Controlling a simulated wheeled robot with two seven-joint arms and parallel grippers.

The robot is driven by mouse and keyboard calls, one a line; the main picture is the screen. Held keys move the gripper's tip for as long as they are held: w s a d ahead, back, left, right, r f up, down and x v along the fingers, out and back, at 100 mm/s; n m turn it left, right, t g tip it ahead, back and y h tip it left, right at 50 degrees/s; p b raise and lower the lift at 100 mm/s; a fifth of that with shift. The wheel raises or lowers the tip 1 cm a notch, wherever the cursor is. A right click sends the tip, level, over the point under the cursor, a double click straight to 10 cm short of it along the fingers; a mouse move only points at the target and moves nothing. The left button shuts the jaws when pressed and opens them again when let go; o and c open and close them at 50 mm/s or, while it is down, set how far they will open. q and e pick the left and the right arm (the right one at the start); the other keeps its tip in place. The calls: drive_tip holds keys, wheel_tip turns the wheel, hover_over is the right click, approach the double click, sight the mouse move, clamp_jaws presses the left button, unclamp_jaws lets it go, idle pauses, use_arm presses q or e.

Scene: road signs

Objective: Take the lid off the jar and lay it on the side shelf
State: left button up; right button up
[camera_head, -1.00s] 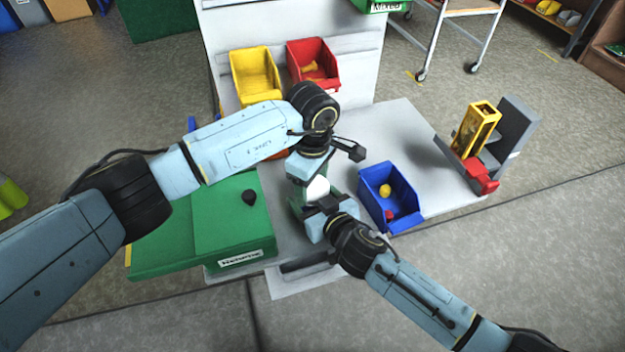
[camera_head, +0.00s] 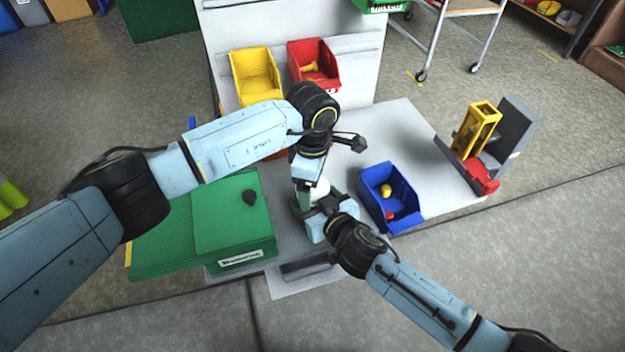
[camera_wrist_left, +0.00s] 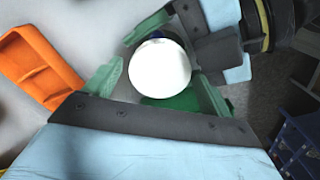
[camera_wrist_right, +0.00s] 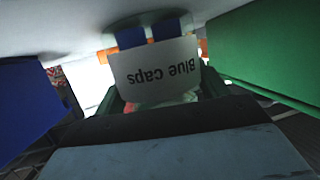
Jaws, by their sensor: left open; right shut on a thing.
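The jar's round white lid (camera_head: 319,189) shows in the head view between my two grippers, and it faces the left wrist camera as a white disc (camera_wrist_left: 160,68). My left gripper (camera_wrist_left: 160,88) is open, its green fingers on either side of the lid with gaps. My right gripper (camera_head: 325,204) is shut on the jar, whose label (camera_wrist_right: 155,70) reads "Blue Caps" upside down in the right wrist view. Blue shows above that label. The jar's body is mostly hidden in the head view. I cannot tell for sure which surface is the side shelf.
A green flat-topped unit (camera_head: 165,245) with a dark knob stands left of the grey worktop (camera_head: 410,140). A blue bin (camera_head: 375,180) stands close right of the jar. Yellow (camera_head: 255,72) and red (camera_head: 325,62) bins sit behind. A yellow-framed device (camera_head: 477,130) stands far right.

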use_arm(q)
wheel_tip(320, 180, up, 4)
drive_tip(key=shift+r, duration=0.2)
drive_tip(key=shift+c, duration=0.4)
drive_tip(key=r+m, duration=0.1)
drive_tip(key=m, duration=0.1)
drive_tip(key=shift+w+d+r+m, duration=0.1)
drive_tip(key=shift+d+r+m, duration=0.05)
drive_tip(key=shift+r+m, duration=0.2)
drive_tip(key=r+m, duration=0.1)
drive_tip(key=m, duration=0.2)
drive_tip(key=shift+r+m, duration=0.25)
drive_tip(key=shift+r, duration=0.1)
drive_tip(key=shift+f, duration=0.1)
drive_tip(key=shift+f+m, duration=0.3)
drive_tip(key=shift+f, duration=0.05)
wheel_tip(320, 180, down, 7)
